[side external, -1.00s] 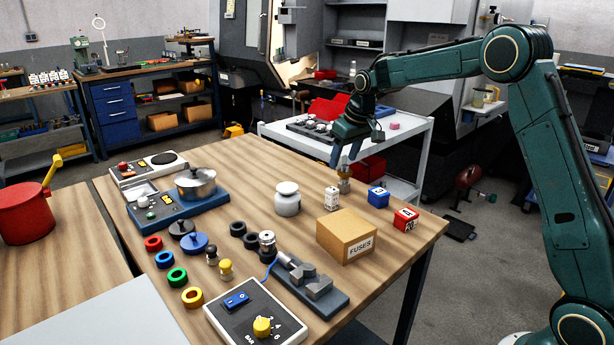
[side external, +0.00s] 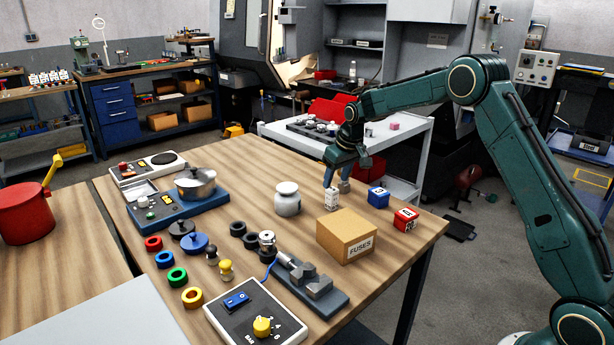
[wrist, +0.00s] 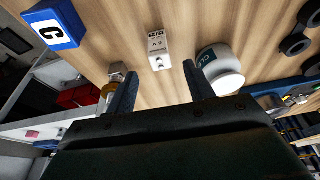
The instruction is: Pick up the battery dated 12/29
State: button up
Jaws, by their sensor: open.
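The battery, a small white block (side external: 331,199), stands upright on the wooden table near its back right part. In the wrist view the white battery (wrist: 158,50) shows dark print that looks like 12/29, just beyond and between my fingertips. My gripper (side external: 337,182) points down, close behind and above the battery. In the wrist view my gripper (wrist: 159,82) has its fingers spread with nothing between them.
A brass fitting (wrist: 108,92) stands right by my left finger in the wrist view. A white jar (side external: 288,200) is left of the battery. A blue block (side external: 378,197), a red block (side external: 406,219) and a fuses box (side external: 347,237) stand to the right and front.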

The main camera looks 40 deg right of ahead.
aim_at(332, 189)
jog(key=shift+x, duration=1.35)
jog(key=shift+x, duration=2.55)
jog(key=c, duration=1.1)
jog(key=shift+r, duration=0.15)
notch_tip(332, 189, up, 20)
jog(key=shift+f, duration=0.1)
